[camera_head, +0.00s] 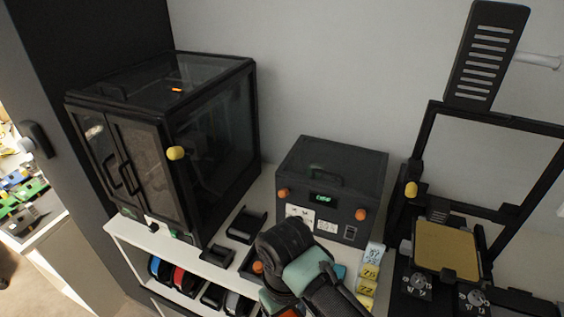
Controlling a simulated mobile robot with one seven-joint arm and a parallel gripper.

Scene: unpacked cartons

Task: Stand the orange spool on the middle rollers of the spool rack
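My arm reaches in from the bottom, its black and teal links in front of the shelf unit. My gripper is not visible; the arm or the frame's lower edge hides it. No whole orange spool can be made out. A small patch of orange (290,313) shows at the bottom edge beside my arm, and I cannot tell what it belongs to. Black cradle-like holders stand on the white top, one farther back (246,226) and one nearer the front edge (217,256). I cannot tell whether they are the spool rack, and no rollers are clear.
A dark glass-sided cabinet (215,125) stands at the left. A black box with orange knobs (325,185) stands behind my arm. A printer with a tan plate (447,250) is at the right. Blue (155,268) and red (179,279) spools sit on the lower shelf. Yellow labelled blocks (367,287) stand right of my arm.

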